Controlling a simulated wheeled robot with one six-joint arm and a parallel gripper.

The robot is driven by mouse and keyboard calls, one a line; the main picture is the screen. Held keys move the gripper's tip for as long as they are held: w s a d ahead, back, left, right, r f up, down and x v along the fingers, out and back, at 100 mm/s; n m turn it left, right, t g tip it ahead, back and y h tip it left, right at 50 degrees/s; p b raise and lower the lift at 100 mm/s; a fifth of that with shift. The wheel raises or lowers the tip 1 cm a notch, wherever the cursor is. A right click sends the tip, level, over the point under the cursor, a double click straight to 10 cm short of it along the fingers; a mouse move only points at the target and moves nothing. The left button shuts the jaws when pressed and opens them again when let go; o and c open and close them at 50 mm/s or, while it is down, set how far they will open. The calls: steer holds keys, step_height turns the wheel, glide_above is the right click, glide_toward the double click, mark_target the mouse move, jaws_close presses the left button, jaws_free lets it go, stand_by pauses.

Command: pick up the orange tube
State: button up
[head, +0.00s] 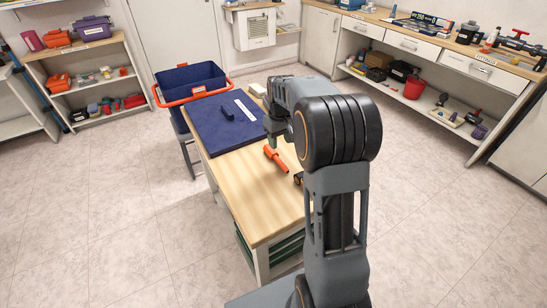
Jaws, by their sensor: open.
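The orange tube (275,157) lies on the wooden top of the table (250,195), just in front of the dark blue mat. My gripper (272,141) is a little above and behind the tube in the picture, near the mat's front right edge. Its fingers are small and partly hidden by my arm. It looks open, with nothing seen in it. I cannot tell its exact height above the table.
The dark blue mat (215,125) bears a pale strip (245,110). A blue bin with an orange rim (192,90) stands behind the table. A small black and yellow thing (298,178) lies right of the tube, partly behind my arm. The table's near left part is clear.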

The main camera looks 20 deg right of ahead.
mark_target(280, 161)
step_height(280, 161, down, 10)
steer(key=shift+r+b, duration=0.1)
steer(key=shift+b, duration=0.3)
stand_by(0.3)
jaws_close()
stand_by(1.3)
